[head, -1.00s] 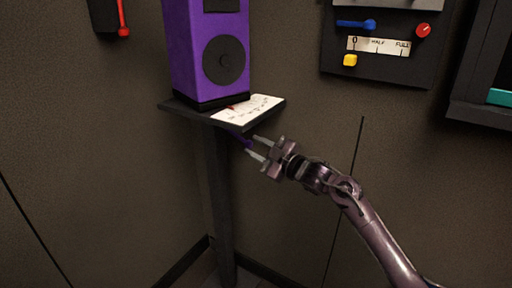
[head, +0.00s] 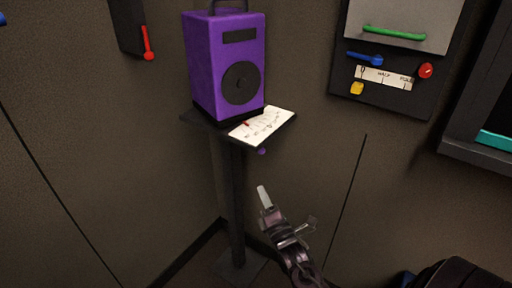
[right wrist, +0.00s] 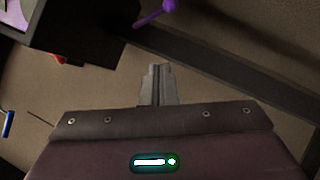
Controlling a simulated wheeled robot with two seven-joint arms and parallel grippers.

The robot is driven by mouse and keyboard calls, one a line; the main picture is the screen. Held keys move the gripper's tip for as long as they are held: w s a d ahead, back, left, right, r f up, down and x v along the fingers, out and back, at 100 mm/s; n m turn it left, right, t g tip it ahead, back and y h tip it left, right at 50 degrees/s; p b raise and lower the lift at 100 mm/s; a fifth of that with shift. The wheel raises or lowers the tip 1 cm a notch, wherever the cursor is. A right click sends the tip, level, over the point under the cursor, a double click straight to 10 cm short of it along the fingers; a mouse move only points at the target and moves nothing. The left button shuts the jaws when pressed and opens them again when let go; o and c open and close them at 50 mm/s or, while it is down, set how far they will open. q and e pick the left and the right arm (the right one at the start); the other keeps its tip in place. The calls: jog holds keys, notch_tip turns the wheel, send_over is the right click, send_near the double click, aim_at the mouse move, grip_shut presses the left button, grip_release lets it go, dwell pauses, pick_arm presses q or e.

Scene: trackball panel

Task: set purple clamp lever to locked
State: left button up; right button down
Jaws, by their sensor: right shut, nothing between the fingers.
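The purple clamp lever shows as a small round knob (head: 262,151) just under the front edge of the small stand's shelf; the shelf hides the rest in the head view. In the right wrist view the purple lever (right wrist: 155,12) shows its stem and knob at the top, beyond the fingertips. My right gripper (head: 264,196) is below the lever, apart from it, with its fingers pointing up. In the right wrist view the right gripper's fingers (right wrist: 158,85) are together and empty. I cannot read the lever's setting. My left gripper is not in view.
A purple box (head: 225,65) with a black dial stands on the shelf. A white scale card (head: 265,124) with a red pointer lies at its front. A wall panel (head: 388,90) with coloured controls is at upper right. A red lever (head: 148,45) hangs at upper left.

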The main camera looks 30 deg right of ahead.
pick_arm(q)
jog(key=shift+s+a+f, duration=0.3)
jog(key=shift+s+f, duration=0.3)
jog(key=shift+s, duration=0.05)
pick_arm(e)
jog(key=d+x, duration=0.2)
jog(key=x, duration=1)
jog(key=shift+d+r, duration=0.35)
jog(key=shift+r, duration=0.15)
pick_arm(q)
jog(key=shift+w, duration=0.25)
